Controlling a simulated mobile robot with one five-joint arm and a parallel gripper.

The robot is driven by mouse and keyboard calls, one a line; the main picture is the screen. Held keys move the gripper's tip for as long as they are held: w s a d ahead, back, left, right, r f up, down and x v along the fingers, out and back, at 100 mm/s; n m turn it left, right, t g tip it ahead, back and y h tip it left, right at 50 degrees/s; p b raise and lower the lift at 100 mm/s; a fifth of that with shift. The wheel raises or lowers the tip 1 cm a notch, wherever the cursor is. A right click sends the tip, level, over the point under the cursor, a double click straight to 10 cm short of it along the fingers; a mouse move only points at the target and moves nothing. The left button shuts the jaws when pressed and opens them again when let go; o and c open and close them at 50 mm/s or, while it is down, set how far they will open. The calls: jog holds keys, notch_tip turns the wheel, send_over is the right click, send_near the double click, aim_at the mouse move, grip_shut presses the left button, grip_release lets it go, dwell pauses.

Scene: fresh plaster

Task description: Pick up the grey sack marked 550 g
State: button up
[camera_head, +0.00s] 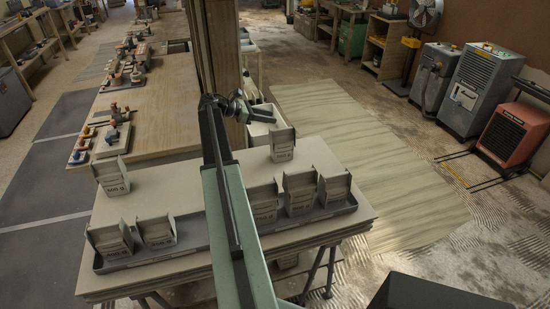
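Several grey open-topped sacks stand on a board-topped trestle table (185,195). Two sacks, front left (110,240) and beside it (158,234), stand in a dark shallow tray (185,256). Three more, (263,203), (300,196) and (334,190), stand at the tray's right part. One sack stands alone at the back left (112,182), and another at the back right (282,147). The printed weights are too small to read surely, so I cannot tell which is marked 550 g. My gripper (262,114) is raised beyond the table's middle, apart from the sacks; its opening is unclear.
My arm hides the tray's middle. A wooden post (222,60) rises behind the table. A long workbench (160,100) with tools stands back left. Grey machines (480,85) and a red heater (515,130) stand right; floor between is clear.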

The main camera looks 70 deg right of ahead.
jog(key=b, duration=0.3)
send_near(282, 129)
jog(key=s+d, duration=0.1)
jog(key=s, duration=0.1)
jog(key=shift+f+b+x, duration=0.15)
jog(key=shift+b+x, duration=0.05)
jog(key=shift+x, duration=0.6)
jog(key=shift+f+b+x, duration=0.15)
jog(key=shift+x, duration=0.65)
jog(key=x, duration=0.1)
jog(key=b+x, duration=0.1)
jog(key=x, duration=0.1)
jog(key=b+x, duration=0.1)
jog(key=shift+w+d+f, duration=0.15)
jog(key=shift+d+f, duration=0.05)
jog(key=shift+f, duration=0.25)
jog(key=shift+s+d+b, duration=0.2)
jog(key=shift+s+b, duration=0.05)
jog(key=shift+b, duration=0.05)
grip_shut()
